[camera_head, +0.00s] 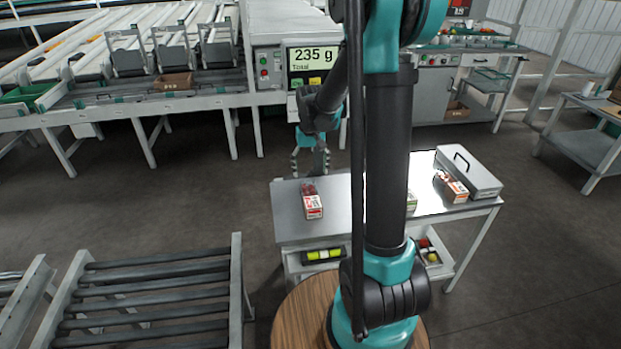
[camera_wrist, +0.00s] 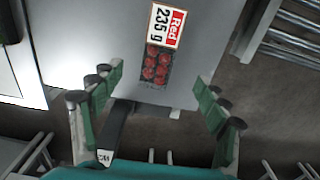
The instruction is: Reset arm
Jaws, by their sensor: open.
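My gripper (camera_head: 310,160) hangs beyond the far left edge of the steel table in the head view, partly behind my arm. In the wrist view my gripper (camera_wrist: 155,105) has its green-padded fingers spread wide with nothing between them. A punnet of red tomatoes (camera_head: 311,200) stands on the table's left part. In the wrist view the punnet (camera_wrist: 157,66) lies ahead of the fingers, apart from them, with a label reading "Red 235 g".
The steel table (camera_head: 335,215) also bears a grey case (camera_head: 468,172) and another labelled punnet (camera_head: 452,188) at right. My arm hides its middle. A display (camera_head: 313,57) reads 235 g. A roller conveyor (camera_head: 150,300) stands at front left. Open floor (camera_head: 180,205) lies between.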

